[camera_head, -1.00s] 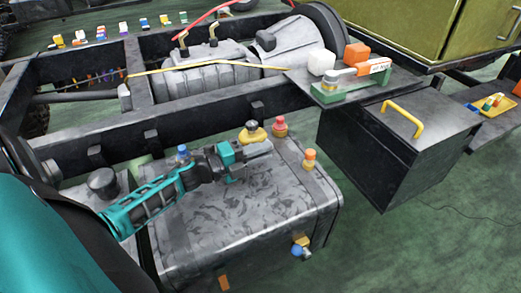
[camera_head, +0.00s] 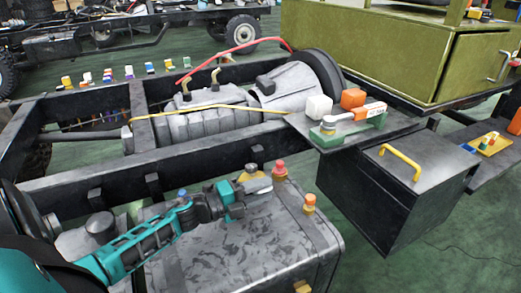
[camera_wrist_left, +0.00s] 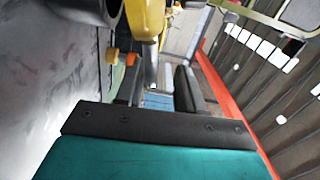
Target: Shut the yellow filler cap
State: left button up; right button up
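The yellow filler cap (camera_head: 259,184) is on the grey tank (camera_head: 215,245), with a dark part at its top; my gripper partly hides it, and I cannot tell how far its lid stands open. In the left wrist view a yellow part (camera_wrist_left: 146,20) of it shows at the top, close to the fingertips. My left gripper (camera_head: 240,193) reaches in from the left, low over the tank, right beside the cap. Its dark fingers stand apart in the left wrist view (camera_wrist_left: 157,88); contact with the cap cannot be made out. My right gripper is not in view.
A red-topped cap (camera_head: 279,171) and an orange-topped cap (camera_head: 309,204) stand close by on the tank. A blue-topped fitting (camera_head: 183,195) is behind my arm. The dark frame rail (camera_head: 200,160) runs behind; a black box (camera_head: 400,185) with a yellow handle stands right.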

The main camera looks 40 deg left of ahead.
pick_arm(q)
notch_tip(320, 180, up, 18)
jog(key=p, duration=0.6)
jog(key=shift+f, duration=0.15)
jog(key=shift+s+f, duration=0.1)
